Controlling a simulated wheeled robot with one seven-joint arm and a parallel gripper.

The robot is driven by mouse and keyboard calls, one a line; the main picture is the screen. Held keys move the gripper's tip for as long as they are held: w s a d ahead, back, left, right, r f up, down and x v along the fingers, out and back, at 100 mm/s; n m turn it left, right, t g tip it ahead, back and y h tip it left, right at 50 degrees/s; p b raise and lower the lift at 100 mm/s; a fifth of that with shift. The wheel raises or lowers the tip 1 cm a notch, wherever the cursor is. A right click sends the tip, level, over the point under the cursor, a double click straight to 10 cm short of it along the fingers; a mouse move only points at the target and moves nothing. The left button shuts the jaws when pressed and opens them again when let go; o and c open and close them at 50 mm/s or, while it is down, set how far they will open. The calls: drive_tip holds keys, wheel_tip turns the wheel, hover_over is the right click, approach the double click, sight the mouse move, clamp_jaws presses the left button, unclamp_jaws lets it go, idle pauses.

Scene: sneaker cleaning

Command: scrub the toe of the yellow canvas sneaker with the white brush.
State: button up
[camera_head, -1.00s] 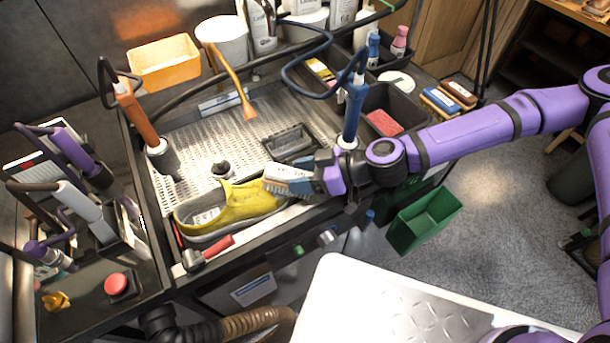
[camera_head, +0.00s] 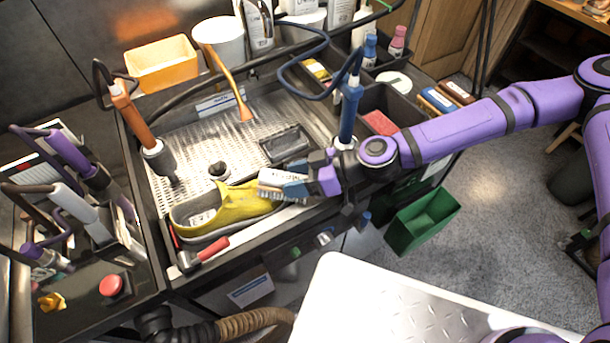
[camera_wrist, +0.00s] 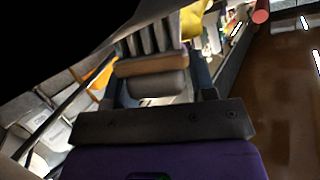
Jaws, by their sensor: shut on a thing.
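The yellow canvas sneaker (camera_head: 236,206) lies on the perforated metal tray, its toe toward the right. My gripper (camera_head: 296,183) is shut on the white brush (camera_head: 272,183), which is at the sneaker's toe and appears to touch it. In the wrist view, the brush (camera_wrist: 152,67) shows between the fingers with its bristles toward the yellow sneaker (camera_wrist: 193,18), of which only a small part shows. The brush hides the tip of the toe in the head view.
A red-handled tool (camera_head: 213,249) lies at the tray's front edge. A black dish (camera_head: 287,145) sits behind the brush. An orange-handled tool (camera_head: 138,120) and a blue one (camera_head: 349,110) stand upright. A green bin (camera_head: 423,222) hangs to the right.

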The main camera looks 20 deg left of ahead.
drive_tip(key=shift+w+r+t+y, duration=0.15)
drive_tip(key=shift+r+t+y, duration=0.25)
drive_tip(key=shift+r+t, duration=0.35)
drive_tip(key=shift+d+f, duration=0.2)
drive_tip(key=shift+d, duration=0.1)
idle(0.4)
drive_tip(key=shift+d, duration=0.1)
drive_tip(key=shift+w+d+r, duration=0.1)
drive_tip(key=shift+d+r, duration=0.1)
drive_tip(key=shift+r, duration=0.75)
drive_tip(key=shift+w+d+r, duration=0.1)
drive_tip(key=shift+d+r, duration=0.15)
drive_tip(key=shift+r, duration=0.7)
drive_tip(key=shift+w+d+r, duration=0.1)
drive_tip(key=shift+d+r, duration=0.1)
drive_tip(key=shift+r, duration=0.75)
drive_tip(key=shift+w+d+r, duration=0.15)
drive_tip(key=shift+r, duration=0.6)
drive_tip(key=shift+w+d+r, duration=0.1)
drive_tip(key=shift+w+r, duration=0.05)
drive_tip(key=shift+r, duration=0.55)
